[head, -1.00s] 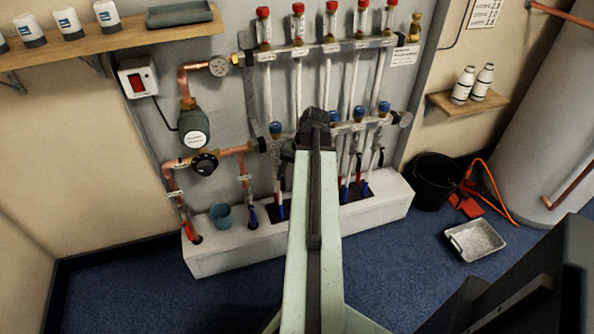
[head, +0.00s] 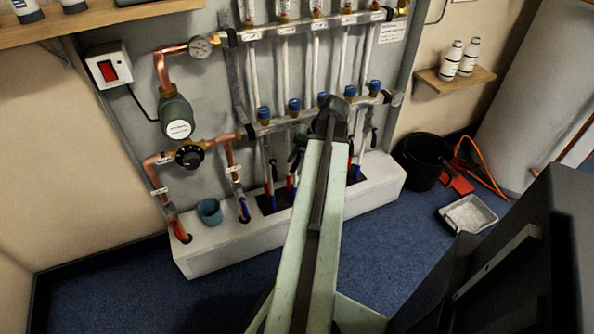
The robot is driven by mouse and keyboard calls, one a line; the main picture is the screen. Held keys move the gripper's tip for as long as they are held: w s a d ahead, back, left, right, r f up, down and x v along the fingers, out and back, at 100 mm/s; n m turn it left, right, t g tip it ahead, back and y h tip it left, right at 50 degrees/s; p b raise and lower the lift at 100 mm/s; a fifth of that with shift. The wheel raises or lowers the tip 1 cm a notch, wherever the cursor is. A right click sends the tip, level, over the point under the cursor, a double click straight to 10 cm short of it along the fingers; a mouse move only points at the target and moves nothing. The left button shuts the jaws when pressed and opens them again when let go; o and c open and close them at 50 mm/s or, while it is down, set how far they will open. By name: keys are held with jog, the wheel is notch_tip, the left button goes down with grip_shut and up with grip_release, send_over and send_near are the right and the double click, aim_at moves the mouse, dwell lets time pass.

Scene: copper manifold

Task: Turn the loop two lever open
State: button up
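The manifold's lower copper-grey bar (head: 270,127) carries a row of blue-capped valves, with pipes and dark levers below. The second blue cap from the left (head: 294,105) marks the loop two column. A dark shape (head: 297,150) sits below it, just left of my arm; I cannot tell how much is the loop two lever and how much is my gripper. The first loop's dark lever (head: 268,165) hangs roughly upright to its left. My arm rises through the middle of the view and hides the third column's lower part. My gripper's fingers cannot be made out.
A white boxed ledge (head: 210,250) runs under the pipes, with a blue cup (head: 209,211) on it. A pump (head: 175,115) and dial valve (head: 189,155) are at left. A black bucket (head: 422,162) and grey tray (head: 467,214) are on the floor at right.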

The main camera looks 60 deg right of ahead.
jog(key=shift+b+x, duration=0.5)
jog(key=shift+x, duration=0.7)
jog(key=shift+r, duration=0.1)
grip_shut()
